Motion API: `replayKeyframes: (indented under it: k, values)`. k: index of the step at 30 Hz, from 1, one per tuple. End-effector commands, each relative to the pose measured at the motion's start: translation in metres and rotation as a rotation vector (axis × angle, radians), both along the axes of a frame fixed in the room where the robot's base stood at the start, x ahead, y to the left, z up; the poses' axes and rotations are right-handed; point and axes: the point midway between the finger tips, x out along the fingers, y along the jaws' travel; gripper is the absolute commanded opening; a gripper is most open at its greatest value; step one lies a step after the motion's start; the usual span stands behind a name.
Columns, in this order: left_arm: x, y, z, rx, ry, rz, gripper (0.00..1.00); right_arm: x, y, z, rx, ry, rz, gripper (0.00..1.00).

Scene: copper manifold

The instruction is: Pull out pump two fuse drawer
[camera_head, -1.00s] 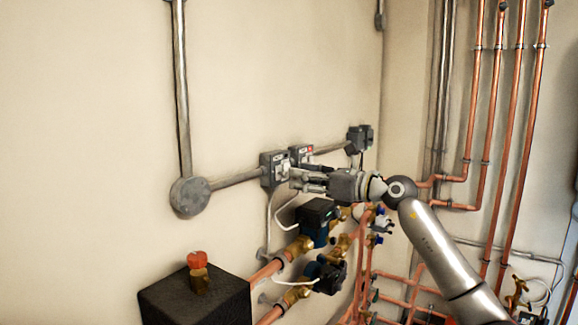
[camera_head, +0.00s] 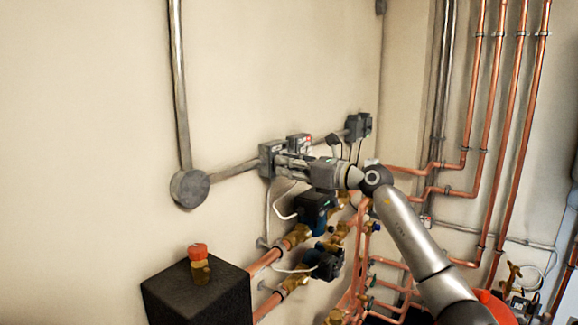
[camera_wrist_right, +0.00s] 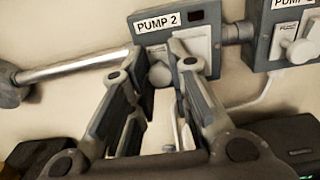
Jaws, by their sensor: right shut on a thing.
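The grey box labelled PUMP 2 (camera_wrist_right: 180,28) is on the wall at the top of the right wrist view. In the head view this box (camera_head: 266,158) is the left one in the row. My right gripper (camera_wrist_right: 163,62) reaches its front from below in the wrist view. Its fingers are shut on the pale round knob of the fuse drawer (camera_wrist_right: 160,75), one on each side. In the head view my right gripper (camera_head: 284,163) is against the box front and hides part of it. How far the drawer is out cannot be told. My left gripper is not in view.
A second labelled pump box (camera_wrist_right: 292,32) with its own knob is close to the right. Conduit (camera_head: 235,171) runs left to a round junction box (camera_head: 188,188). Below are a blue-black pump (camera_head: 315,208), copper pipes and a black block (camera_head: 197,295) with a red-capped valve.

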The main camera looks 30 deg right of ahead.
Motion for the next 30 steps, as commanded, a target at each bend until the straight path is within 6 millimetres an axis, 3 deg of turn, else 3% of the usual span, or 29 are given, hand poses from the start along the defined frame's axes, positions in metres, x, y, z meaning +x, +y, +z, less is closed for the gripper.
replayKeyframes:
  k: [8,18,27,28,30]
  values:
    - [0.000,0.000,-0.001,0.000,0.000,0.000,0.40,-0.001,-0.001,0.000,0.000,0.000,-0.001,0.00]
    - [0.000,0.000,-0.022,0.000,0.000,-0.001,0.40,-0.028,-0.013,-0.002,-0.002,-0.001,-0.002,0.00]
    - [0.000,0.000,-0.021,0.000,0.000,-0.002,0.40,-0.030,-0.013,0.001,0.000,-0.001,-0.001,0.00]
    - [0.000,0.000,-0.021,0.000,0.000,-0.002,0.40,-0.030,-0.013,0.001,0.000,-0.001,-0.001,0.17]
    - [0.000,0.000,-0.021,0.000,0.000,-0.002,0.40,-0.030,-0.013,0.001,0.000,-0.001,-0.001,0.26]
